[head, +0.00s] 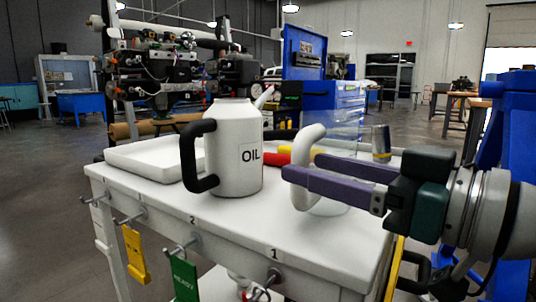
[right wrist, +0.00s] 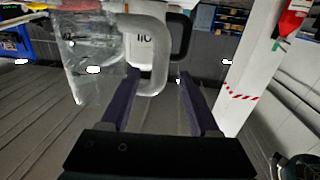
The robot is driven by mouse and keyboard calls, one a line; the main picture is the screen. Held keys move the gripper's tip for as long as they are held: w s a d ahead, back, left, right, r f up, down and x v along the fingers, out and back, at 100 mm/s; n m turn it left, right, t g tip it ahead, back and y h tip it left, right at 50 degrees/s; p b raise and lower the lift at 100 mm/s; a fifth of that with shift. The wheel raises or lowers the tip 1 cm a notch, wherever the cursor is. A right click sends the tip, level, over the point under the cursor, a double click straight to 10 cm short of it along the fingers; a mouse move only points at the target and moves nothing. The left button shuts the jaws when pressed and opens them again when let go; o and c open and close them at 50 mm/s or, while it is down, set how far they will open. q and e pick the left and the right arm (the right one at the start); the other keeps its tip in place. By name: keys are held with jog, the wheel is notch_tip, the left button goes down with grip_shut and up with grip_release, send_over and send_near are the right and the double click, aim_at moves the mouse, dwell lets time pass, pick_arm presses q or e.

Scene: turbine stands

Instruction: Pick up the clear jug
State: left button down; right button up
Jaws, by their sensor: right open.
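The clear jug (head: 342,142) stands on the right part of the white cart top. It is see-through, with a thick white handle (head: 300,180) toward the left. In the right wrist view the clear jug (right wrist: 92,65) is at upper left, its pale handle (right wrist: 158,60) at top middle. My right gripper (head: 301,164) is open and reaches in from the right at the handle. The near finger crosses in front of the handle. In the right wrist view the handle shows between the fingertips, closer to the left finger; contact cannot be told. My left gripper is not in view.
A white oil jug (head: 232,150) with a black handle stands left of the clear jug. A white tray (head: 150,158) lies farther left. Red and yellow tools (head: 278,156) lie behind, and a metal cylinder (head: 381,141) stands at right. Tags hang from hooks along the cart's front (head: 230,235).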

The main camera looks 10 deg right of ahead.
aim_at(308, 164)
jog(key=shift+x, duration=1.6)
grip_shut()
jog(key=shift+r, duration=0.1)
